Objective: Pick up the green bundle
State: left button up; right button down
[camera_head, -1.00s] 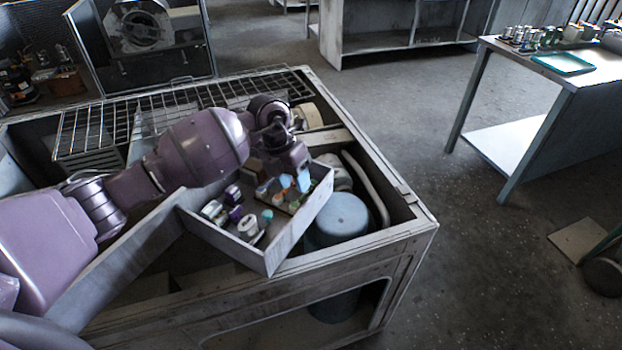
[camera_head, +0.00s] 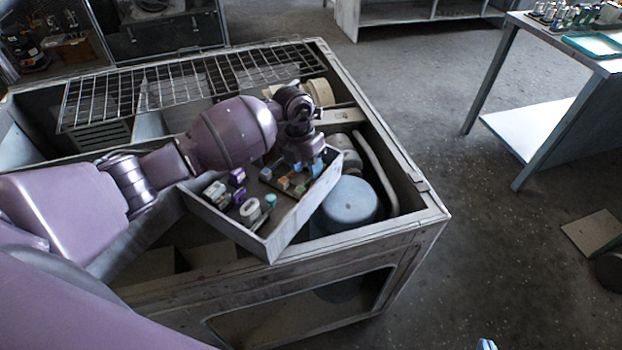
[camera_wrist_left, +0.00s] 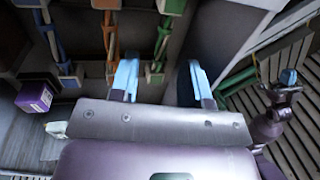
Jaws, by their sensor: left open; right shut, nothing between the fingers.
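The green bundle (camera_wrist_left: 171,6), with green ends joined by thin strands, lies in the grey tray (camera_head: 231,227). In the left wrist view its near end appears between the two blue fingertips of my left gripper (camera_wrist_left: 162,78). The fingers are open, and I see no contact. In the head view my left gripper (camera_head: 306,166) is over the tray's far right part, where the arm hides some contents. My right gripper (camera_head: 486,344) shows only as blue fingertips at the bottom edge of the head view; it also appears in the left wrist view (camera_wrist_left: 287,77), shut and empty.
An orange-ended bundle (camera_wrist_left: 112,40) and a blue-ended bundle (camera_wrist_left: 55,40) lie left of the green one. A purple box (camera_wrist_left: 35,97) is further left. The tray rests on the open housing (camera_head: 412,232), near a blue cylinder (camera_head: 350,203). A wire grid (camera_head: 190,85) lies behind.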

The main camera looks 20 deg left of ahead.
pick_arm(q)
jog(key=shift+d+f, duration=0.25)
jog(key=shift+f, duration=0.75)
jog(key=shift+d+f, duration=0.2)
jog(key=shift+f, duration=0.75)
grip_shut()
jog(key=shift+r, duration=0.1)
